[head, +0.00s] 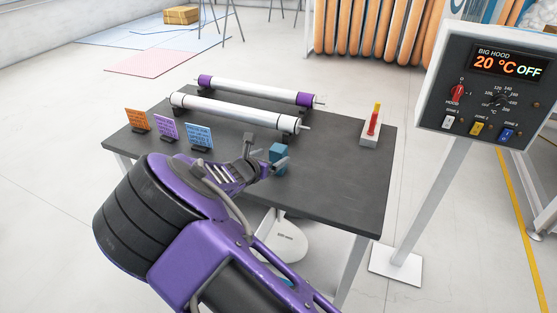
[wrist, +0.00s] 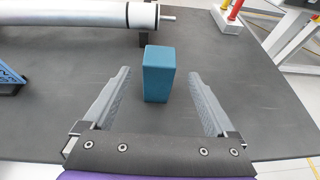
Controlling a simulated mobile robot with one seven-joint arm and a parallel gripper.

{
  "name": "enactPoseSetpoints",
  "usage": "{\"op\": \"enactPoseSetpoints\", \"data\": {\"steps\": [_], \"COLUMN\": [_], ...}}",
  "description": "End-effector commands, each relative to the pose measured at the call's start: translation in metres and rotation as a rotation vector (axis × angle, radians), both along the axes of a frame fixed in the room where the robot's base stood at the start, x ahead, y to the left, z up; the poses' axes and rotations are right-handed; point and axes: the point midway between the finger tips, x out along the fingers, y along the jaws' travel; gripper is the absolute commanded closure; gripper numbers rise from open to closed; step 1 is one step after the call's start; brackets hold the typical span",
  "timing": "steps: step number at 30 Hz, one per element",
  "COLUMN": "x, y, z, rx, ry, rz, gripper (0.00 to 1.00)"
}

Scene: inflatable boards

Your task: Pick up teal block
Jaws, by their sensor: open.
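The teal block (wrist: 158,82) stands upright on the dark tabletop in the wrist view. It is beyond and between the two fingers of my gripper (wrist: 160,88), which are spread wide with a gap on each side of the block. In the head view the teal block (head: 277,153) is near the table's middle, partly hidden by my gripper (head: 266,152). My gripper is open and empty, low over the table from the left. Whether the fingers reach past the block's near face is hard to tell.
Two rollers (head: 240,109) lie on supports behind the block. Orange, purple and blue cards (head: 198,136) stand at the left of the table (head: 335,190). A holder with red and yellow sticks (head: 371,134) is at the right. A control panel (head: 490,95) stands beside the table.

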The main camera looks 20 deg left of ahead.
Motion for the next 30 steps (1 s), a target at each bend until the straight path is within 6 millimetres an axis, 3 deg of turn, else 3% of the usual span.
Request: {"op": "enactPoseSetpoints", "data": {"steps": [12,21,23,30], "x": [0.047,0.053,0.053,0.053], "y": [-0.005,-0.005,-0.005,-0.005], "z": [-0.012,-0.014,-0.014,-0.014], "rx": [0.000,0.002,0.002,0.002], "ry": [0.000,0.000,0.001,0.001], "rz": [0.000,0.000,0.000,0.000], "gripper": [0.09,0.09,0.16,0.59]}}
